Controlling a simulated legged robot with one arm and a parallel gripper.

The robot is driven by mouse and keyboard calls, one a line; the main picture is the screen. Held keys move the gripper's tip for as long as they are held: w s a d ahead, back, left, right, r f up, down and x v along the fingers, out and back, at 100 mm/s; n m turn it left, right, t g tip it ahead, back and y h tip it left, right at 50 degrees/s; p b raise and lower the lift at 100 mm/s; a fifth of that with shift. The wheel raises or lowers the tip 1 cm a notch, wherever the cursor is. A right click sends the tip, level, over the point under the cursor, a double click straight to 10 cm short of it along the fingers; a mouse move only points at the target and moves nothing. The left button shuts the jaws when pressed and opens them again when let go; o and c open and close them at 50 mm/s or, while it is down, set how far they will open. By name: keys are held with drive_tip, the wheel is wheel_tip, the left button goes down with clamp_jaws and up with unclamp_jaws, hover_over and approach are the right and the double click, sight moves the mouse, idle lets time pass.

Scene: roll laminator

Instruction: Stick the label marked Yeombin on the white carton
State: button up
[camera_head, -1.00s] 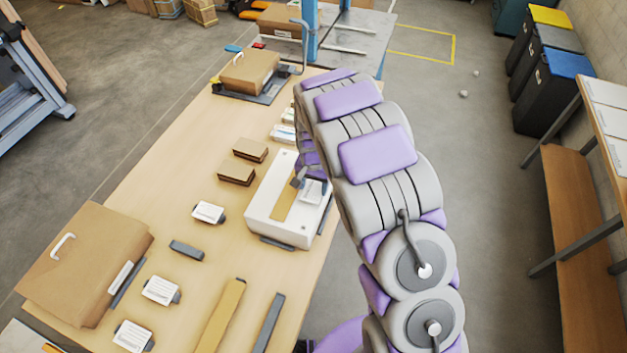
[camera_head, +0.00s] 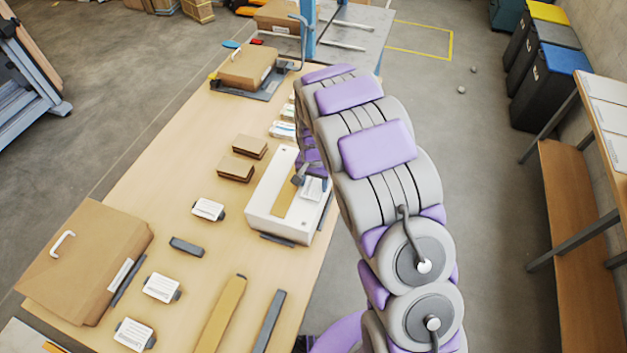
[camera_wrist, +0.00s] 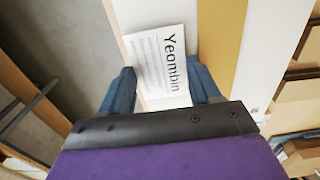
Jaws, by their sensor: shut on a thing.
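The label (camera_head: 314,190) shows there over the carton's right side. I cannot tell whether the label touches the carton.
The table (camera_head: 150,215) also bears several other label holders, such as one left of the carton (camera_head: 208,209), two small brown boxes (camera_head: 236,168), a large brown carton (camera_head: 85,255) and a long tan bar (camera_head: 220,315).

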drive_tip(key=shift+a, duration=0.1)
drive_tip(key=o, duration=0.8)
drive_tip(key=shift+a, duration=0.15)
drive_tip(key=o, duration=0.3)
drive_tip(key=shift+d, duration=0.3)
drive_tip(key=shift+o, duration=0.7)
drive_tip(key=shift+a, duration=0.1)
drive_tip(key=shift+a+r, duration=0.1)
drive_tip(key=shift+r, duration=0.25)
drive_tip(key=shift+r+p, duration=0.65)
drive_tip(key=shift+r, duration=2.05)
